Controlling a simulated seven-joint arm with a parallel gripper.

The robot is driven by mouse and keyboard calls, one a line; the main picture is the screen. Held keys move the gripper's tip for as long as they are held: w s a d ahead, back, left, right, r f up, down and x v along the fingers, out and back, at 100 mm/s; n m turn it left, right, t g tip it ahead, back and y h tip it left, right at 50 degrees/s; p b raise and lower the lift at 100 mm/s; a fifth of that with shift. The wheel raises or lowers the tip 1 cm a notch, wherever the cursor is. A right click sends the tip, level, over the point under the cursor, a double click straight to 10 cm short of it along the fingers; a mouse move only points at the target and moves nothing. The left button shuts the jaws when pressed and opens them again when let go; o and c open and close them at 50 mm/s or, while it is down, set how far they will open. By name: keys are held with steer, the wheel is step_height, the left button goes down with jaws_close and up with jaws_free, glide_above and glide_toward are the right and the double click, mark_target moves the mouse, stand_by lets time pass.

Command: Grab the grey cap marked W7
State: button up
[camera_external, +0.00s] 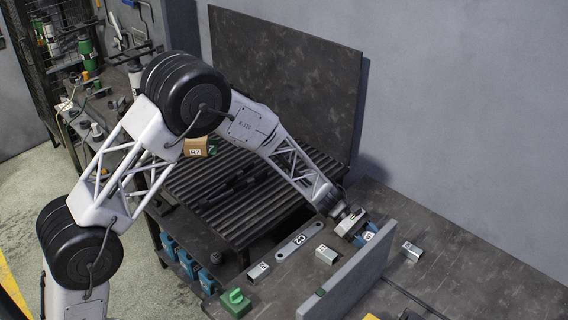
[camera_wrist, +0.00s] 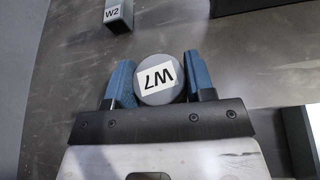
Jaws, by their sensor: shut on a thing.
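The grey cap marked W7 (camera_wrist: 160,80) is round, and its white label reads upside down in the wrist view. My gripper (camera_wrist: 160,84) has its two blue fingers on either side of the cap and is shut on it. In the external view my gripper (camera_external: 367,235) is low over the dark table, behind the upright grey plate. The cap is mostly hidden there by the fingers. I cannot tell whether it rests on the table or is just above it.
An upright grey plate (camera_external: 345,278) stands close in front. A block marked W2 (camera_wrist: 118,16) shows in the wrist view. Table at the right is mostly clear.

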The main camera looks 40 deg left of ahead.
mark_target(366, 237)
steer(key=shift+r, duration=0.2)
steer(key=shift+r, duration=0.55)
steer(key=shift+s+a+r, duration=0.1)
steer(key=shift+s+r, duration=0.1)
steer(key=shift+r, duration=0.35)
steer(key=shift+s+a+r, duration=0.1)
steer(key=shift+s+r, duration=0.1)
steer(key=shift+r, duration=0.3)
steer(key=s+a, duration=0.1)
steer(key=s, duration=0.3)
steer(key=s+a+r, duration=0.1)
steer(key=s, duration=0.4)
steer(key=s+a, duration=0.2)
steer(key=s, duration=0.3)
steer(key=shift+s+a+r, duration=0.1)
steer(key=shift+s+r, duration=0.05)
steer(key=shift+s, duration=0.1)
